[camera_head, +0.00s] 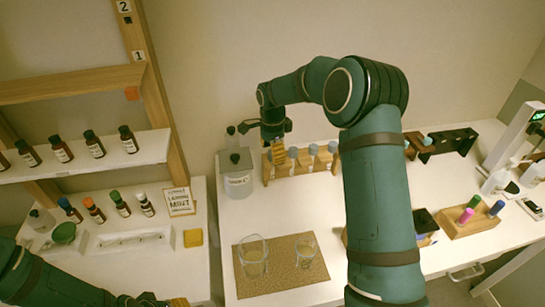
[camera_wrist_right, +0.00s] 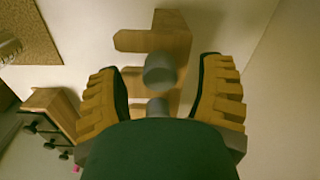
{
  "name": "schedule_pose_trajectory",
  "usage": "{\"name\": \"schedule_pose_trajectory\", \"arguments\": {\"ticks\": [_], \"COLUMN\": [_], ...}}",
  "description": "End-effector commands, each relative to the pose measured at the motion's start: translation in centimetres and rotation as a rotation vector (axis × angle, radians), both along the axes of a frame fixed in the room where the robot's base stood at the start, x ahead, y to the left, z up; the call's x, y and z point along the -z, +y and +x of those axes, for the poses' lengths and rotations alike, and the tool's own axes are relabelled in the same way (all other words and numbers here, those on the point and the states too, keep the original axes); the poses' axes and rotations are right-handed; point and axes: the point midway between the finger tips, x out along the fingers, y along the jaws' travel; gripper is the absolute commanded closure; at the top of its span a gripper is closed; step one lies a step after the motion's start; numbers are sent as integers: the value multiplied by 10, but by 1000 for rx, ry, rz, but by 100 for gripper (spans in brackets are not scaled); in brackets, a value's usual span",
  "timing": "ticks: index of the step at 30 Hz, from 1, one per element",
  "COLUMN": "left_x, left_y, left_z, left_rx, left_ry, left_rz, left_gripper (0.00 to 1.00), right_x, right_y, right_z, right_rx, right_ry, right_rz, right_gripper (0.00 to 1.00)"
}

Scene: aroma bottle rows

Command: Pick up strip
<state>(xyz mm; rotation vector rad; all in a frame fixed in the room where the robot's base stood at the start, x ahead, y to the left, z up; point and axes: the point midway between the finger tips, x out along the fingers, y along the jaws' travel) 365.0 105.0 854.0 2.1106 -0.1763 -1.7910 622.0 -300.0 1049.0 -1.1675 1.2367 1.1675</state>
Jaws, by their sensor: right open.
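I cannot make out a strip in either view. My right gripper (camera_head: 272,140) is over the left end of a wooden rack (camera_head: 267,176) near the back wall. In the right wrist view the gripper (camera_wrist_right: 160,88) is open, its ridged yellow fingers apart on both sides of a grey cylindrical top (camera_wrist_right: 160,68). The rack (camera_wrist_right: 172,42) lies beyond it, and contact cannot be told. Several blue-grey tops (camera_head: 313,149) show along the rack. My left gripper (camera_head: 160,301) shows only partly at the bottom edge; its jaw state is unclear.
A clear jar (camera_head: 237,181) stands left of the rack. Two glasses (camera_head: 252,262) stand on a cork mat (camera_head: 284,282). Shelves with dark bottles (camera_head: 128,140) are at left. A wooden tray with colored markers (camera_head: 470,225) is at right. My right arm hides the middle.

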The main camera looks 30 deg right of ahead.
Motion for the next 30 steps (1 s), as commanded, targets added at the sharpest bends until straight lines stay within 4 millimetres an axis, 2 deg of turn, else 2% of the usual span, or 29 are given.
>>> {"name": "schedule_pose_trajectory", "arguments": {"ticks": [3, 9, 14, 15, 25, 30], "left_x": [1, 0, 0, 0, 0, -1], "left_y": [0, 0, 0, 0, 0, 0], "left_z": [0, 0, 0, 0, 0, 0], "left_rx": [0, 0, 0, 0, 0, 0], "left_ry": [0, 0, 0, 0, 0, 0], "left_rz": [0, 0, 0, 0, 0, 0], "left_gripper": [53, 53, 53, 53, 53, 53], "right_x": [10, 9, 9, 9, 8, -9], "right_y": [0, 0, 0, 0, 0, 0], "right_z": [0, 0, 0, 0, 0, 1], "right_rx": [0, 0, 0, 0, 0, 0], "right_ry": [0, -1, -1, -1, -1, -4], "right_rz": [1, 1, 1, 1, 1, -1], "right_gripper": [32, 30, 86, 93, 94, 94]}}
